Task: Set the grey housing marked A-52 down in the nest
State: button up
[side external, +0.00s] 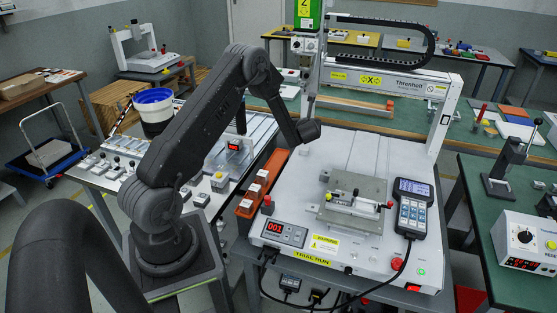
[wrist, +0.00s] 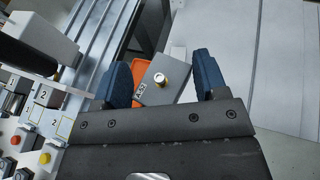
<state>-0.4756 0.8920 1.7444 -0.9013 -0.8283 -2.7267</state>
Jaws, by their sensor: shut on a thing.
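The grey housing (wrist: 176,92) shows in the wrist view with a white A-52 label and a brass-coloured round part on top. My gripper (wrist: 160,65) has its two blue fingers on either side of the housing and is shut on it. The housing sits slightly tilted in the picture between the fingers. In the side external view my wrist (side external: 306,130) is above the back left of the white machine bed; I cannot make out the housing there. The nest (side external: 352,203) is a grey fixture on the bed, with a red-tipped clamp and a yellow marking on it.
An orange rack (side external: 252,197) with several blocks stands left of the bed; orange also shows beneath the housing (wrist: 140,70). A handheld controller (side external: 412,208) is right of the nest. The gantry upright (side external: 443,115) rises behind. The bed behind the nest is clear.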

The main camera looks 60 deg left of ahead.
aim_at(278, 159)
jog(key=s+a+f+n+g, duration=0.1)
jog(key=s+a+f, duration=0.1)
jog(key=a, duration=0.3)
jog(key=s+a+f+n+g+y, duration=0.1)
jog(key=s+a+f+n+g, duration=0.1)
jog(key=s+a+f, duration=0.1)
jog(key=x, duration=0.2)
jog(key=shift+s+a, duration=0.2)
jog(key=shift+a, duration=0.1)
jog(key=shift+f, duration=0.1)
notch_tip(278, 159, down, 10)
jog(key=shift+r, duration=0.2)
jog(key=shift+f, duration=0.15)
jog(key=o, duration=1)
jog(key=shift+g, duration=0.3)
jog(key=shift+d, duration=0.1)
